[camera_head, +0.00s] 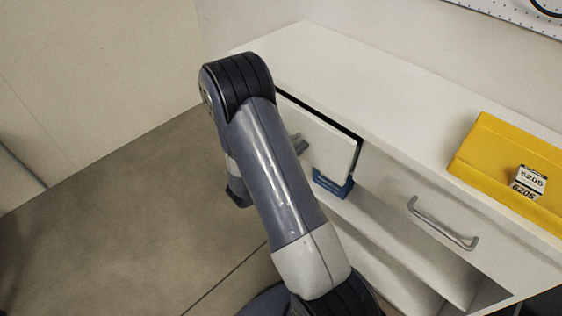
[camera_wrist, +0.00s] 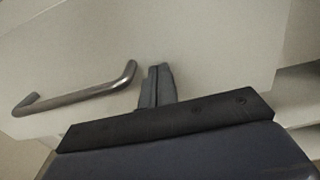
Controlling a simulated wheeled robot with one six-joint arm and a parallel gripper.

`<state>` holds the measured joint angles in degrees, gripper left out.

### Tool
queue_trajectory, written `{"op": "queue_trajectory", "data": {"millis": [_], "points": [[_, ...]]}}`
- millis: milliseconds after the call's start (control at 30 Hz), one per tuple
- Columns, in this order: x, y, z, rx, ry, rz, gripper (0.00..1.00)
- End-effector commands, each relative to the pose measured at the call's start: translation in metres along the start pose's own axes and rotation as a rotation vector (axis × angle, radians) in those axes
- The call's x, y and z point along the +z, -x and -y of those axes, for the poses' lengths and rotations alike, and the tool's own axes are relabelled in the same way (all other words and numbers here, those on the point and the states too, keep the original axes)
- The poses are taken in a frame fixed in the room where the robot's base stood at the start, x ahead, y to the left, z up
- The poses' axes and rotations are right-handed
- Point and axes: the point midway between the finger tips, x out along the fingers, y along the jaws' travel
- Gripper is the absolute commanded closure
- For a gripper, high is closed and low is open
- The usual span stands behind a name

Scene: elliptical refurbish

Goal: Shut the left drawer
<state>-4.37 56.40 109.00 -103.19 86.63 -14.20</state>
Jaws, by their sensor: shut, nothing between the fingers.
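The left drawer (camera_head: 335,150) stands part way out of the white cabinet in the head view, with a dark gap along its top edge. My arm hides its left part. In the wrist view its pale front (camera_wrist: 225,45) fills most of the picture. Its metal bar handle (camera_wrist: 75,92) is at the left there. My gripper (camera_wrist: 158,80) is shut and empty, pointing at the drawer front just right of the handle. I cannot tell whether the fingertips touch the front. In the head view my gripper is mostly hidden behind my arm.
The right drawer, with its metal handle (camera_head: 443,224), looks closed. A yellow tray (camera_head: 485,150) with a small box marked 6205 (camera_head: 530,178) sits on the white cabinet top (camera_head: 330,65). A blue item (camera_head: 333,185) shows below the left drawer. The floor at left is clear.

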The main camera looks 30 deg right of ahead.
Motion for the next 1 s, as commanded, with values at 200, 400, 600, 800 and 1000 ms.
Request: {"op": "queue_trajectory", "data": {"millis": [200,400,600,800,1000], "points": [[-0.001,-0.034,0.001,-0.003,-0.001,0.0,1.0],[0.0,-0.047,-0.001,0.0,-0.001,0.0,1.0],[0.001,-0.051,-0.001,0.0,-0.002,0.002,1.0],[0.002,-0.052,-0.001,-0.001,-0.005,0.004,1.0],[0.002,-0.049,-0.003,0.0,-0.005,0.005,1.0]]}}
